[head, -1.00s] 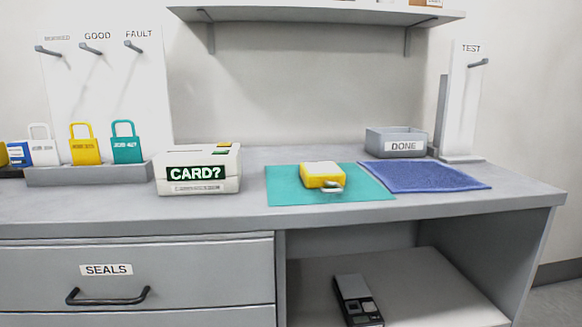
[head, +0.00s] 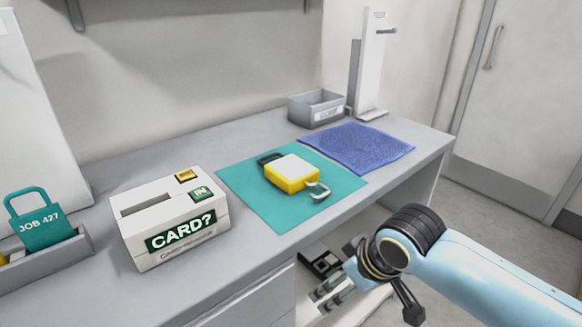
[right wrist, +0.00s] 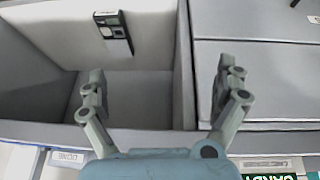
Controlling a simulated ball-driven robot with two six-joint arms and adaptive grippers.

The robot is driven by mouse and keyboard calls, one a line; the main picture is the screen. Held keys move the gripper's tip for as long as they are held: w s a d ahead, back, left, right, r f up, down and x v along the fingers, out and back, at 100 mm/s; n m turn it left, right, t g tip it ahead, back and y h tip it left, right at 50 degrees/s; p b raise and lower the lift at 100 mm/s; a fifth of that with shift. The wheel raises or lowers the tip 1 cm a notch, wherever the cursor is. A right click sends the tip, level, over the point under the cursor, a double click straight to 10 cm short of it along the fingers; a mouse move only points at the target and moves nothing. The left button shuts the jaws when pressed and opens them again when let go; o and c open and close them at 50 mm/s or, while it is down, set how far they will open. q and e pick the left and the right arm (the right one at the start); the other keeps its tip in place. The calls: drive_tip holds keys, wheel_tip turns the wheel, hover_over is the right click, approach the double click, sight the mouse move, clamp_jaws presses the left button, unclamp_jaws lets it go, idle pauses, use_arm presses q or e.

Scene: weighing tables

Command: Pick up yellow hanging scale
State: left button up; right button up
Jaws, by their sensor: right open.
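The yellow hanging scale (head: 292,174), with a pale top face, a grey hook at its front right and a dark handle at its back left, lies flat on the teal mat (head: 250,205). My right gripper (head: 324,292) is open and empty, in front of the table edge and below the scale, apart from it. In the right wrist view my open right gripper (right wrist: 162,78) has its fingers spread before the shelf opening. The scale is not seen there. My left gripper is not in view.
A white card box (head: 150,212) stands left of the mat. A blue cloth (head: 357,148), a grey bin (head: 315,108) and a white test stand (head: 368,70) are at the right. A black device (right wrist: 116,32) lies on the lower shelf.

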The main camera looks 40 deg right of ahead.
wheel_tip(320, 180, up, 6)
drive_tip(key=w+r+p, duration=0.1)
drive_tip(key=w, duration=0.1)
drive_tip(key=t+y+p, duration=0.1)
drive_tip(key=t+p, duration=0.1)
drive_tip(key=t, duration=0.2)
approach(291, 167)
drive_tip(key=x, duration=0.4)
drive_tip(key=shift+d+b, duration=0.25)
drive_tip(key=shift+b, duration=0.05)
drive_tip(key=shift+x, duration=3.15)
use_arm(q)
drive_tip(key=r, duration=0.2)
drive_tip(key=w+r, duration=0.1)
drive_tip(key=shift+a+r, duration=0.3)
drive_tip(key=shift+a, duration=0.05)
use_arm(e)
drive_tip(key=shift+a, duration=0.2)
drive_tip(key=shift+c, duration=0.4)
drive_tip(key=c, duration=1.1)
